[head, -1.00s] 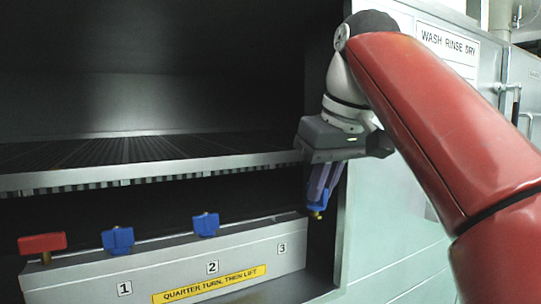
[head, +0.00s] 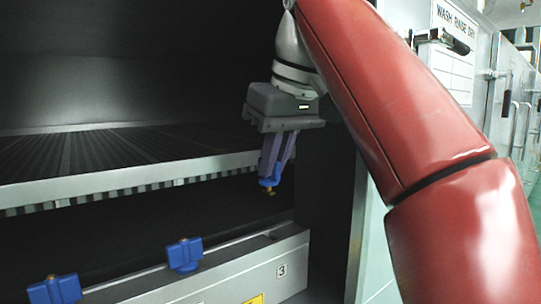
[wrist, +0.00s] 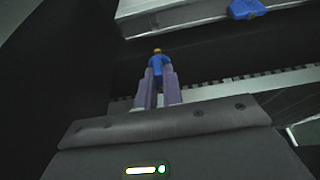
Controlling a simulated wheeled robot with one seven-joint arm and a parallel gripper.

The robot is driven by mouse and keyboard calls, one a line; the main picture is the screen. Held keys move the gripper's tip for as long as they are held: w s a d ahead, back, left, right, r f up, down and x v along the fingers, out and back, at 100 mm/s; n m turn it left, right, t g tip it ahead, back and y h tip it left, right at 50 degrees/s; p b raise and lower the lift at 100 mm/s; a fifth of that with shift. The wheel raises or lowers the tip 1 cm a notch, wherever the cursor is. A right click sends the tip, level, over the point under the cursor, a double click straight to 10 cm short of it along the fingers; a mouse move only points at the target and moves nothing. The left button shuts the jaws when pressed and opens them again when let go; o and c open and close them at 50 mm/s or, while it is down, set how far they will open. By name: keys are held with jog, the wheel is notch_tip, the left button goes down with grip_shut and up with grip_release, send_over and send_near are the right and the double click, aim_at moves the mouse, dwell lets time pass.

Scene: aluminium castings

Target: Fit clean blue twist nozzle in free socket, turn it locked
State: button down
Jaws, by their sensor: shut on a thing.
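My gripper (head: 270,181) is shut on a blue twist nozzle (head: 268,188) with a brass tip pointing down. The nozzle also shows between the fingers in the wrist view (wrist: 157,62). It hangs above and behind the far right end of the grey manifold block (head: 295,262), near the label 3, apart from it. A dark slot shows in the block's top near 3; no nozzle stands there. Two blue nozzles sit on the block, one (head: 184,254) in the middle and one (head: 55,290) at the lower left. The red knob is out of the head view now.
A slatted shelf (head: 120,168) with a metal front edge lies across the cabinet, left of my gripper. The cabinet's right wall (head: 325,200) is close to the gripper's right. White cabinet doors stand further right. The space above the block's right end is clear.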

jog(key=shift+s+r, duration=0.1)
jog(key=shift+s+d+r, duration=0.1)
jog(key=shift+s+d, duration=0.15)
notch_tip(320, 180, down, 6)
jog(key=b, duration=0.5)
jog(key=shift+r, duration=0.1)
jog(key=shift+r+p, duration=0.1)
jog(key=shift+p, duration=0.4)
dwell(1.4)
jog(key=shift+f+b, duration=1.2)
jog(key=shift+f, duration=0.45)
jog(key=c, duration=1.5)
grip_release()
jog(key=shift+o, duration=0.2)
